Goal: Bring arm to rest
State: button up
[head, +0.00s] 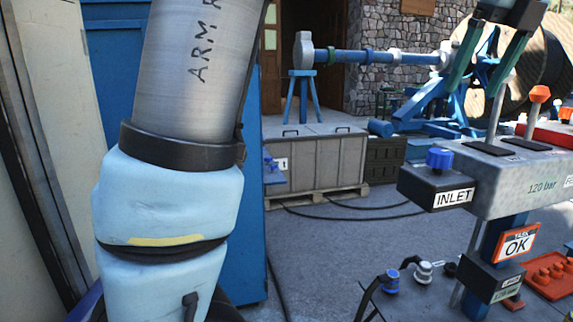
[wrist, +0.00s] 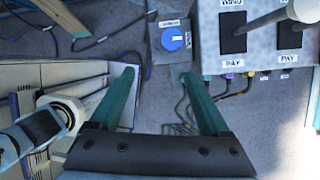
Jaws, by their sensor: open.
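My gripper (head: 474,92) shows at the upper right in the head view, its two teal fingers pointing down above the grey valve block (head: 520,180). In the wrist view my gripper (wrist: 158,76) has its fingers spread wide, with only floor and cables seen between them. It holds nothing. My arm fills the left of the head view, with a grey tube and pale blue joint covers. The wrist view shows a lever panel (wrist: 262,62) marked WIND and PAY just right of the fingers, with a grey lever crossing it. I cannot tell the exact gap to it.
A box marked INLET (head: 430,186) with a blue knob (head: 438,158) juts from the block. An orange-topped lever (head: 539,94) stands at right. A blue cabinet (head: 252,240) is close behind my arm. The cable reel (head: 530,55) stands behind. Grey floor (head: 335,260) is open in the middle.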

jog(key=w+a+f+n+g, duration=0.1)
jog(key=w+a+f+n, duration=0.4)
jog(key=a+f+n, duration=0.35)
jog(key=w+a+f+n+g, duration=0.1)
jog(key=w+a+f+n, duration=0.4)
jog(key=a+f+n, duration=0.4)
jog(key=s+a+f+n, duration=0.3)
jog(key=a+f+n, duration=0.4)
jog(key=a+n, duration=0.1)
jog(key=s+a+f+n+h, duration=0.1)
jog(key=s+a+f+n, duration=0.2)
jog(key=a+f+n, duration=0.4)
jog(key=a+n, duration=0.2)
jog(key=a, duration=0.2)
jog(key=shift+a+f, duration=0.15)
